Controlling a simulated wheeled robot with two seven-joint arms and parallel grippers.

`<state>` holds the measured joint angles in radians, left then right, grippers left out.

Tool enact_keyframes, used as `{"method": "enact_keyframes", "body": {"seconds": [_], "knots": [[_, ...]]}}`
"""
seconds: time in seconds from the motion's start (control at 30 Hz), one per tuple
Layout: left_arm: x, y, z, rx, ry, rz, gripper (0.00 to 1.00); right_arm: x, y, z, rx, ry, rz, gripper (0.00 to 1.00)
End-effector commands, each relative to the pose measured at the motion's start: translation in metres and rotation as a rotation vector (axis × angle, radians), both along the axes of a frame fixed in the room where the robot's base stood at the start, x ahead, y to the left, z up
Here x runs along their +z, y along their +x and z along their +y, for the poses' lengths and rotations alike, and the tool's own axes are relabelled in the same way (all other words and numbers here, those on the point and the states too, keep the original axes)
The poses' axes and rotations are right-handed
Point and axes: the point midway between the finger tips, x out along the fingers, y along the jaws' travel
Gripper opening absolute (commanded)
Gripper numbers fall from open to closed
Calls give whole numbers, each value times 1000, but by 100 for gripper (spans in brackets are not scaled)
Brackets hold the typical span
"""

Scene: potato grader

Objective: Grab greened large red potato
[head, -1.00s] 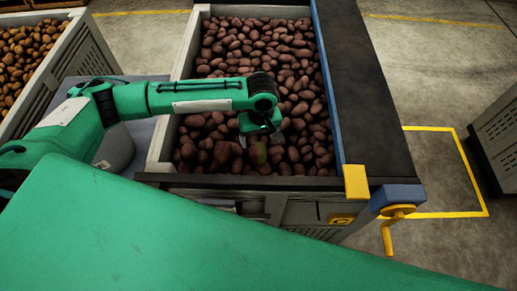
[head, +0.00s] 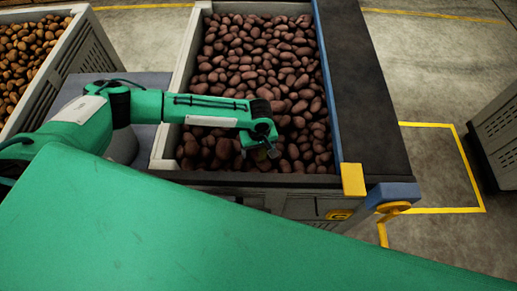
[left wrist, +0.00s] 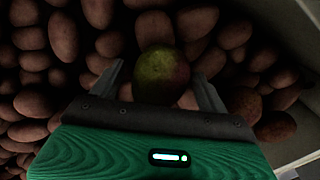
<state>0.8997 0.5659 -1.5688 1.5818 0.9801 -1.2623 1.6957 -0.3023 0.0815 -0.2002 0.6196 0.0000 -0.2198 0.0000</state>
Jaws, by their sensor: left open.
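The greened red potato (left wrist: 160,74) shows in the left wrist view, yellow-green on its upper left and reddish at its right side. It lies among plain red potatoes. My left gripper (left wrist: 165,85) is open, with one finger on each side of the greened potato and its lower part close to the palm. I cannot tell whether the fingers touch it. In the head view my left gripper (head: 262,152) points down into the near part of the crate of red potatoes (head: 163,152). There the greened potato is mostly hidden by the gripper. My right gripper is not in view.
A dark belt with a blue edge (head: 365,90) runs along the crate's right side, with a yellow block (head: 353,180) at its near end. Another crate (head: 75,60) of brown potatoes stands at the left. Crate walls (left wrist: 285,35) rise close to the gripper's right.

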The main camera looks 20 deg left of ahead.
Motion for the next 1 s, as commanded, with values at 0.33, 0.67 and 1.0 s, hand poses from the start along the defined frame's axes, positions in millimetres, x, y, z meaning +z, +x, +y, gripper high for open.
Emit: {"method": "enact_keyframes", "body": {"seconds": [0.33,0.67,1.0], "knots": [[0,0,0,0,0,0,25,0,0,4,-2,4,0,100],[6,0,-1,0,-2,0,25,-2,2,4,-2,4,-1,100],[71,1,-1,-1,-5,-5,25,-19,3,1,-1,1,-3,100]]}}
